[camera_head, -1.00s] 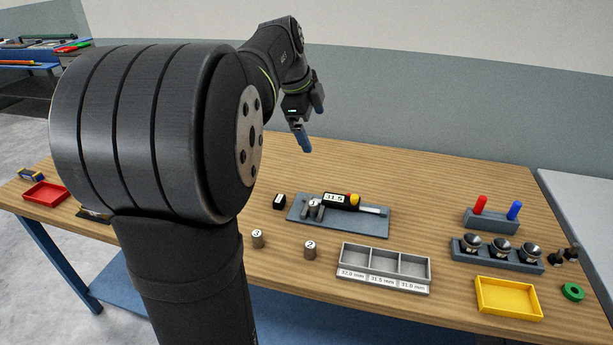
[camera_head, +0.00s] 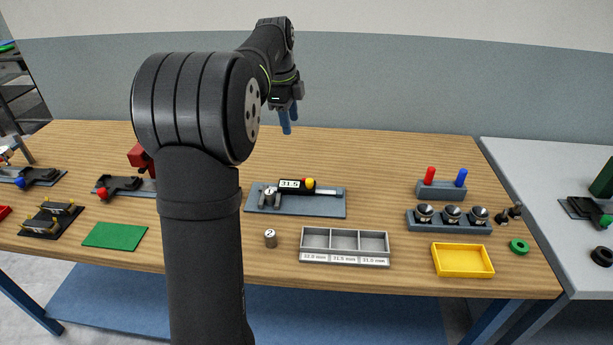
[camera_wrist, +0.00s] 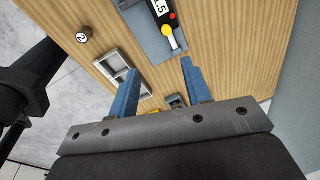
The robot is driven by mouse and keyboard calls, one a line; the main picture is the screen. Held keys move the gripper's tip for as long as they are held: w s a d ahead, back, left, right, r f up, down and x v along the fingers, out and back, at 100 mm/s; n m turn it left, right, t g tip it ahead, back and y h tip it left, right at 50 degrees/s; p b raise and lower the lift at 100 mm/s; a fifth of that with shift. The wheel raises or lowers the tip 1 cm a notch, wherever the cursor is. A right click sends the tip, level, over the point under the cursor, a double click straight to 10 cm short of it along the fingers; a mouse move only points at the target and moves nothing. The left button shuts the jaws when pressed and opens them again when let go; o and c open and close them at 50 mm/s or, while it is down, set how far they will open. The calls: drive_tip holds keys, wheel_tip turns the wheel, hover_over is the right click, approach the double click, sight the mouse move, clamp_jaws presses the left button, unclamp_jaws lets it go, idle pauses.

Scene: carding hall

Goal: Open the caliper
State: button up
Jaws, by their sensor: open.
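The caliper (camera_head: 325,191) lies on a blue-grey plate (camera_head: 295,208), its display reading 31.5 and a yellow knob (camera_head: 309,183) beside the display. A metal cylinder marked 1 (camera_head: 269,195) is at its jaws; I cannot tell whether they touch it. In the wrist view part of the caliper (camera_wrist: 160,12) shows at the top, with the yellow knob and a red spot; its jaws are out of frame. My gripper (camera_head: 287,130) is open and empty, raised above the back of the table, apart from the caliper. Its blue fingers (camera_wrist: 160,85) are spread in the wrist view.
A cylinder marked 2 (camera_head: 270,238) stands left of a grey three-compartment tray (camera_head: 345,259) with size labels. A yellow tray (camera_head: 462,260), a rack of dark-and-silver pieces (camera_head: 448,227) and a red-and-blue peg block (camera_head: 441,191) stand right. My arm hides part of the table.

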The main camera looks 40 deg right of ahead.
drive_tip(key=y, duration=0.2)
hover_over(310, 180)
wheel_tip(310, 180, down, 4)
drive_tip(key=shift+m, duration=0.4)
wheel_tip(310, 180, down, 18)
clamp_jaws()
